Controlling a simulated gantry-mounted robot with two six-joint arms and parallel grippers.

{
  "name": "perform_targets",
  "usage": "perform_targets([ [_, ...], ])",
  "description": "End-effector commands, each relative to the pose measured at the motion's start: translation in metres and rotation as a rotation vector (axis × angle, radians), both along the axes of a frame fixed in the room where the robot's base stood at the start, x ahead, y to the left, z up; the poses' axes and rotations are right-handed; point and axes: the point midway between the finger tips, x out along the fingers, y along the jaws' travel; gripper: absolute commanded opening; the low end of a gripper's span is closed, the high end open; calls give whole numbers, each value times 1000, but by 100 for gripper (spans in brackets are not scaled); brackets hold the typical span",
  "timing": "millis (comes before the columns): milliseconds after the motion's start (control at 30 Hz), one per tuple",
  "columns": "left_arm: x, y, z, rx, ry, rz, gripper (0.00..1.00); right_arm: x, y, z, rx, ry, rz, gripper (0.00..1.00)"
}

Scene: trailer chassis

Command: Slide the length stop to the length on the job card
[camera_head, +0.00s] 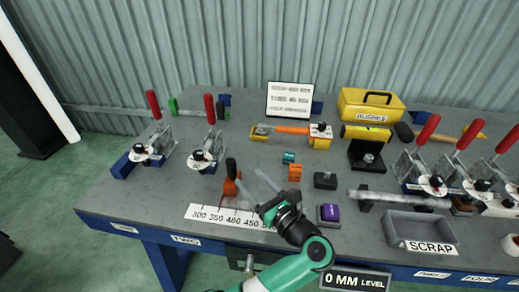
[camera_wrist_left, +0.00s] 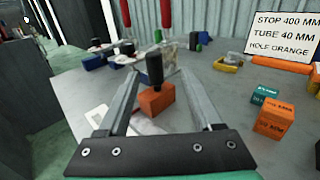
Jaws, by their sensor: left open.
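The length stop (camera_head: 230,187) is an orange block with an upright black handle, standing behind the printed length scale (camera_head: 235,219), roughly above its 350 to 400 figures; its exact reading is unclear. My left gripper (camera_head: 257,180) is open, just right of the stop in the head view. In the left wrist view the stop (camera_wrist_left: 156,101) shows between the two open fingers (camera_wrist_left: 160,78), with no clear contact. The job card (camera_head: 289,100) stands at the back; in the left wrist view the card (camera_wrist_left: 284,34) reads stop 400 mm, tube 40 mm, hole orange. My right gripper is out of view.
Red-handled toggle clamps (camera_head: 208,145) stand at the back left and more at the right. Orange (camera_head: 295,172) and teal (camera_head: 288,157) blocks, a purple block (camera_head: 329,213) and a grey scrap tray (camera_head: 420,227) lie to the right. A sign (camera_head: 356,280) reads 0 mm level.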

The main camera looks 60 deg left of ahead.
Motion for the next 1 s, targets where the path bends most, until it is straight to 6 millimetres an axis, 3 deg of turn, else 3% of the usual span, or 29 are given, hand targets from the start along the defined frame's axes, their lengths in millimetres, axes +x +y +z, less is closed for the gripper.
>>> perform_targets([
  [167,0,5,0,1,-2,0,67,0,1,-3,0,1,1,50],
  [267,-1,18,-1,2,-3,3,67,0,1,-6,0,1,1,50],
  [500,-6,71,-2,2,-5,4,67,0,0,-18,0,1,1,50],
  [700,-8,106,0,3,-6,2,67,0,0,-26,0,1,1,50],
  [1000,-8,116,2,3,-4,-2,67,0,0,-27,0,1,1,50],
])
